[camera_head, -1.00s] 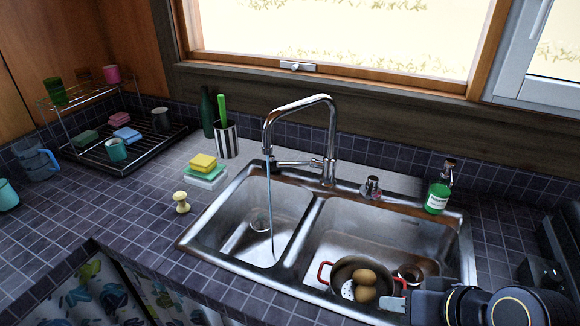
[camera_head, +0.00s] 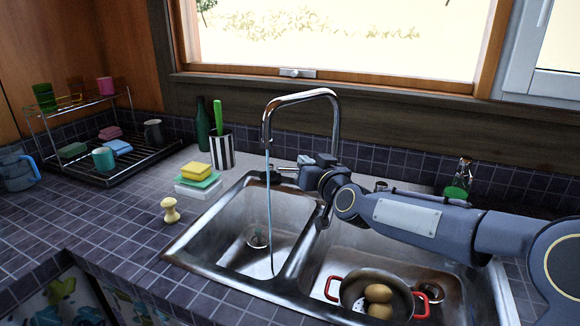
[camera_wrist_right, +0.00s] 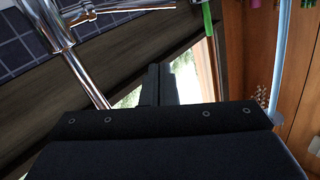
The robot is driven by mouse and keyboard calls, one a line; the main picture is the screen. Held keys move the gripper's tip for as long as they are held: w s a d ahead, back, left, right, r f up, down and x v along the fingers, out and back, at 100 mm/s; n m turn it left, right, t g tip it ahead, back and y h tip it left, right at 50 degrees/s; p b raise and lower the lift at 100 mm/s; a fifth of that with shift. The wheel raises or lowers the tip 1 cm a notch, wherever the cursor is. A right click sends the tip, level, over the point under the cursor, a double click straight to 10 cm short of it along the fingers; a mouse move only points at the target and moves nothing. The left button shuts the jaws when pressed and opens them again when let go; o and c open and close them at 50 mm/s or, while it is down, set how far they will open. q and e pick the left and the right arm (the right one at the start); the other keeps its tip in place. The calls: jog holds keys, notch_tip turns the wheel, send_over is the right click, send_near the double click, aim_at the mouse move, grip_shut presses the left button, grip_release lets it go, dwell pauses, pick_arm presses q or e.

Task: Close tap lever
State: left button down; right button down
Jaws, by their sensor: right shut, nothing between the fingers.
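The chrome tap (camera_head: 337,120) arches over the double sink, and a thin stream of water (camera_head: 269,215) runs from its spout into the left basin. My right gripper (camera_head: 264,176) is shut and empty. It reaches in from the right, across the tap's lower part, pointing left behind the stream. In the head view the gripper and wrist hide the tap base and most of the lever. In the right wrist view the shut fingers (camera_wrist_right: 158,85) are in the middle, and the tap's chrome post (camera_wrist_right: 78,55) and lever (camera_wrist_right: 112,9) are at upper left. I cannot tell whether they touch. My left gripper is out of view.
The right basin holds a red-handled pot (camera_head: 350,290) with potatoes. A soap bottle (camera_head: 458,190) stands behind my arm. Sponges (camera_head: 197,173), a brush (camera_head: 170,210) and a striped cup (camera_head: 221,150) stand left of the sink. A dish rack (camera_head: 125,165) is farther left.

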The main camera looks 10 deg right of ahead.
jog(key=w+a+f, duration=0.2)
jog(key=w+f, duration=0.2)
jog(key=w, duration=0.2)
jog(key=shift+w, duration=0.15)
jog(key=shift+a+f, duration=0.1)
jog(key=shift+f, duration=0.05)
